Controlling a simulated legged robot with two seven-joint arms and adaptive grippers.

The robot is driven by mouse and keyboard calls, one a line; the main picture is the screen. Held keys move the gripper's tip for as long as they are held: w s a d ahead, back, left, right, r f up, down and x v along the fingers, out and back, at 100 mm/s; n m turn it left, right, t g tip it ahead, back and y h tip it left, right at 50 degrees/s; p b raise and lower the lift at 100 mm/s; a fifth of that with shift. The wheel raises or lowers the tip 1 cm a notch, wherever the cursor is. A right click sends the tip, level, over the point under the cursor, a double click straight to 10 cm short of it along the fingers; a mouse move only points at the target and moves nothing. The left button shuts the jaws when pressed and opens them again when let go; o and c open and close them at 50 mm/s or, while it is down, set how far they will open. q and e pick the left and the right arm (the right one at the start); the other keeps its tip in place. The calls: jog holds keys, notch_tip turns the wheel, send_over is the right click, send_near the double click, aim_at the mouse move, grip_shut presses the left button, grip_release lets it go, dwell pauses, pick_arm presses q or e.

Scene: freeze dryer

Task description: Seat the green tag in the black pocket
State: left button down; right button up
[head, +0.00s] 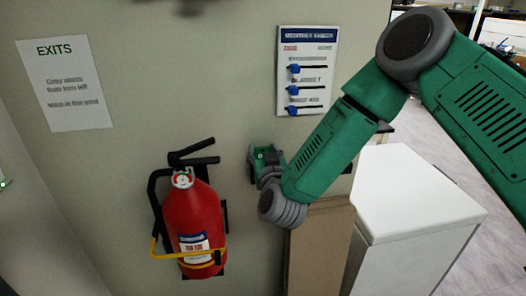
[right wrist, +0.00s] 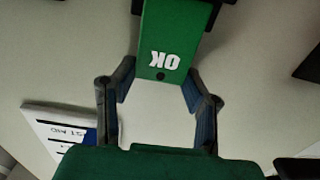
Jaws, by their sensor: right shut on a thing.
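The green tag (right wrist: 168,40) carries a white "OK" and a small dark dot near its near end. My right gripper (right wrist: 157,84) is shut on that near end, one finger at each side edge. In the head view the tag (head: 262,153) shows small at the wall, just beyond my right gripper (head: 268,172). Black parts of the pocket (right wrist: 213,14) show beside the tag's far end at the top of the right wrist view. That end runs out of the picture, so I cannot tell how deep it sits. My left gripper is not in view.
A red fire extinguisher (head: 193,222) hangs on the wall left of the gripper. A board with blue sliders (head: 306,70) is above right, and an EXITS sheet (head: 64,85) far left. A brown panel (head: 318,245) and a white cabinet (head: 410,195) stand below right.

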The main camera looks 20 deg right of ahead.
jog(key=shift+f, duration=0.2)
dwell(0.4)
jog(key=shift+f+b, duration=0.75)
jog(key=shift+f, duration=0.1)
jog(key=shift+f, duration=0.4)
dwell(0.3)
jog(key=o, duration=0.9)
jog(key=shift+c, duration=0.2)
jog(key=shift+s, duration=0.1)
jog(key=v, duration=0.5)
jog(key=shift+s+a+p, duration=0.15)
jog(key=shift+s+p, duration=0.2)
jog(key=shift+p, duration=0.05)
